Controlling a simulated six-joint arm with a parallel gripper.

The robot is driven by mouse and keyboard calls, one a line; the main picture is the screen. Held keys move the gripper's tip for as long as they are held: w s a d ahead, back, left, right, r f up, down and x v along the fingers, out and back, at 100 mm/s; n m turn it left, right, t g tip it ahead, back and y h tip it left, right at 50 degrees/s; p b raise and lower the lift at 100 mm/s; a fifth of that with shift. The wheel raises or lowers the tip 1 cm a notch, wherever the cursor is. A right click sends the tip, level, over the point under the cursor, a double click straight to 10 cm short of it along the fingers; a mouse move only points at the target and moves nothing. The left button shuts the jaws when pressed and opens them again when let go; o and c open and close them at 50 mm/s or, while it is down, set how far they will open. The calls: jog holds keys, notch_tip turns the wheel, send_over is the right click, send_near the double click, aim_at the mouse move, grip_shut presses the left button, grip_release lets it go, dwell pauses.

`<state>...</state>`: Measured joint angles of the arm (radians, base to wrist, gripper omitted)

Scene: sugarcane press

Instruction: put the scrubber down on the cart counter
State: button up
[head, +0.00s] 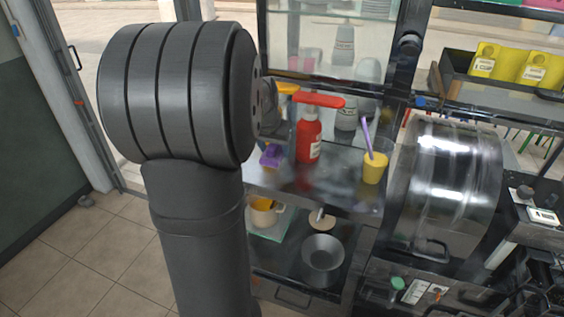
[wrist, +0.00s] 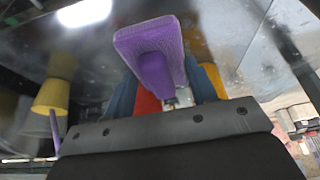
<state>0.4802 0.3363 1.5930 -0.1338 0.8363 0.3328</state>
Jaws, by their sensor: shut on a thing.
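The purple scrubber (wrist: 152,62) is held between the blue fingers of my gripper (wrist: 165,92) in the wrist view, its flat pad out past the fingertips. In the head view the scrubber (head: 270,156) shows small under my gripper (head: 277,137), low over the left part of the dark cart counter (head: 325,189). Whether it touches the counter cannot be told. My arm hides part of the gripper and the counter's left end.
A red pump bottle (head: 308,138) stands close to the right of my gripper. A yellow cup (head: 375,168) with a purple stick stands further right. A large shiny metal drum (head: 452,185) is beyond it. A lower shelf holds a dark bowl (head: 322,256) and a mug (head: 263,212).

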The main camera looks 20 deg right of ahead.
jog(key=s+d+r, duration=0.1)
jog(key=d+r, duration=0.2)
jog(key=d, duration=0.1)
jog(key=shift+m, duration=0.3)
jog(key=w+a+f, duration=0.2)
jog(key=w, duration=0.1)
jog(key=w+a+f, duration=0.2)
jog(key=w, duration=0.1)
jog(key=w+a+f, duration=0.2)
jog(key=f, duration=0.1)
jog(key=shift+w+a, duration=0.4)
jog(key=shift+f, duration=1.9)
jog(key=shift+f, duration=0.15)
jog(key=o, duration=0.9)
jog(key=shift+o, duration=0.2)
